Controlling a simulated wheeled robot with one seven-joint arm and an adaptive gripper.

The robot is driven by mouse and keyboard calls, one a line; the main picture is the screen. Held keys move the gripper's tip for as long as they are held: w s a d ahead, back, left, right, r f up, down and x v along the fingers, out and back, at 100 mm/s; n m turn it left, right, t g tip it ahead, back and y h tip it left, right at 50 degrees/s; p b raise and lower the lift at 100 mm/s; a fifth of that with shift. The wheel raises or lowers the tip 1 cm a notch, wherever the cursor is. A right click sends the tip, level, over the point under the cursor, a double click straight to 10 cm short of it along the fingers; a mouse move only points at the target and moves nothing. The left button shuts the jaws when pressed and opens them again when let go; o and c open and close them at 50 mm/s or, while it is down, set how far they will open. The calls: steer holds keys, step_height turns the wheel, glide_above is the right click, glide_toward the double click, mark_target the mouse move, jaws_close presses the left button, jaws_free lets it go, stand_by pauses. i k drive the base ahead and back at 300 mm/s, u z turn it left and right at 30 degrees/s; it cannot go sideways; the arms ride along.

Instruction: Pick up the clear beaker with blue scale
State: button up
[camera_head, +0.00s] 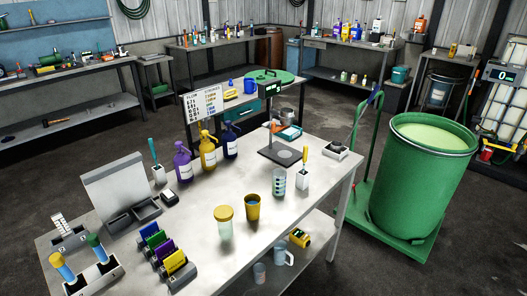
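A clear beaker with blue marks (279,183) stands upright on the metal workbench (235,262), right of the middle of the head view. A white holder with a yellow-handled tool (303,172) stands close to its right. A brown-gold cup (252,208) stands to its front left. Behind it is the disperser column (274,128) on its dark base plate. My gripper is not in view.
A jar with a yellow lid (224,220) stands left of the cup. Purple, yellow and dark blue spray bottles line the back. A green drum (421,180) on a cart is right of the bench. The bench's front middle is fairly clear.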

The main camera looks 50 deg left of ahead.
mark_target(279, 183)
steer(key=u, duration=1.5)
